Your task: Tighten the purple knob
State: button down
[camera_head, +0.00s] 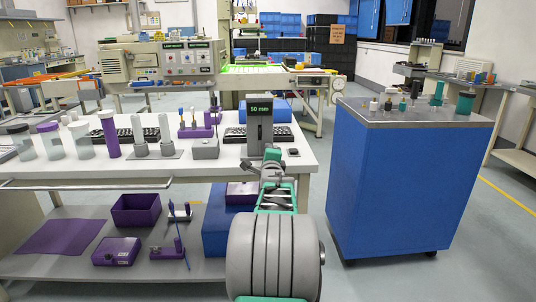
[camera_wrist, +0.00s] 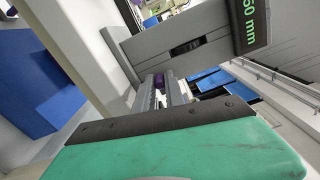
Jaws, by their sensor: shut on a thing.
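A grey upright device (camera_head: 259,138) with a green "50 mm" display stands on the white table near its right end. It also shows close up in the wrist view (camera_wrist: 170,35). My gripper (camera_head: 271,154) is low in front of this device. Most of the knob is hidden between the fingers. In the head view my gripper and arm hide the knob.
A small black object (camera_head: 293,152) lies right of the device. A blue cabinet (camera_head: 400,185) stands to the right across a gap. The lower shelf holds purple boxes.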

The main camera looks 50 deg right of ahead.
jog(key=shift+m, duration=1.9)
jog(key=c, duration=1.4)
grip_release()
jog(key=p+v, duration=0.1)
jog(key=v, duration=0.7)
